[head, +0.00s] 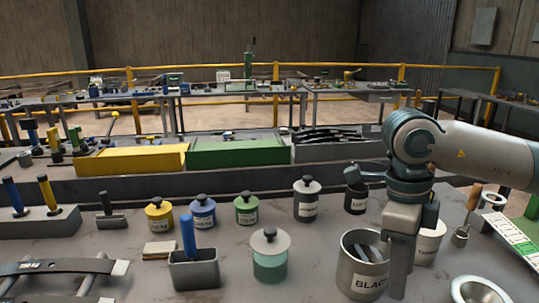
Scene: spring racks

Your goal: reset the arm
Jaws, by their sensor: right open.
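My right arm comes in from the right, and its gripper (399,268) points down at the front right of the bench. It is seen nearly side-on, and its fingers overlap the right side of a grey pot labelled BLACK (358,284). I cannot tell whether they touch the pot or stand in front of it. The jaws are open, and nothing shows between them. Dark pieces show inside the pot's mouth. My left gripper is not in view.
A white pot (430,240) stands just behind the gripper, with a brush (463,232) and a metal bowl (482,290) to the right. Lidded jars, including a teal one (269,262), stand left. Yellow (130,160) and green (237,152) boxes line the back. Bare bench shows between jars.

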